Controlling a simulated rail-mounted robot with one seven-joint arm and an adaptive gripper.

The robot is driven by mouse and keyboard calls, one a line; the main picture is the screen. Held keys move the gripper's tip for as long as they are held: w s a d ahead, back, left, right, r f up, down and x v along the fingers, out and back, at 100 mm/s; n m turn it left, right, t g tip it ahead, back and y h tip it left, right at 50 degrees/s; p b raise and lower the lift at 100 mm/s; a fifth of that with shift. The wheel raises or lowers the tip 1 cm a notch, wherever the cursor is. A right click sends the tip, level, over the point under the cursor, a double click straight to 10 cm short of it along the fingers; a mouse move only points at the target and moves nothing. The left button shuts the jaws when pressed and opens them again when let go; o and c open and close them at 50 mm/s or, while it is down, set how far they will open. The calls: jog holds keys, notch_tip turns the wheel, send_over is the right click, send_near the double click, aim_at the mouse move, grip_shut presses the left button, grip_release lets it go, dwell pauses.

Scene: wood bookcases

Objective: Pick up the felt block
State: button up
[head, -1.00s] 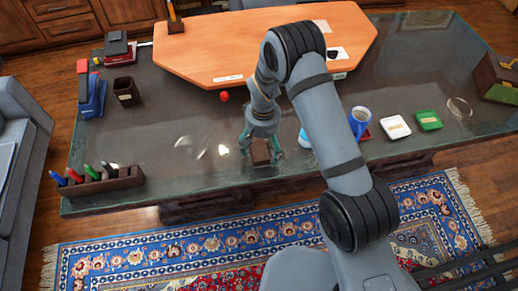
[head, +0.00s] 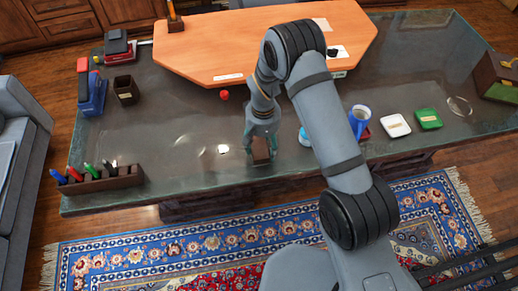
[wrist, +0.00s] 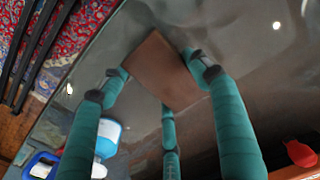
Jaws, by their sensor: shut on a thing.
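The felt block, a small brown block (head: 261,152), is at the near edge of the glass-topped desk, below my arm. My gripper (head: 262,146) points down over it, with its teal fingers closed against its sides. In the wrist view the block (wrist: 163,72) shows as a plain brown face between the fingertips of my gripper (wrist: 160,78). The fingers touch it on the left, right and lower sides. I cannot tell any gap between the block and the desk top.
A pen rack (head: 110,180) is left; the desk between is clear.

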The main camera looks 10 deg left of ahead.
aim_at(263, 145)
jog(key=shift+c, duration=0.8)
jog(key=shift+r, duration=0.1)
jog(key=shift+r+b, duration=0.3)
jog(key=shift+r, duration=0.25)
notch_tip(263, 145, up, 3)
jog(key=shift+w+f+b, duration=0.1)
jog(key=shift+b, duration=0.35)
jog(key=d+r+b, duration=0.2)
jog(key=d+r, duration=0.5)
jog(key=d, duration=0.4)
jog(key=shift+d, duration=0.4)
jog(key=o, duration=0.7)
jog(key=c, duration=0.5)
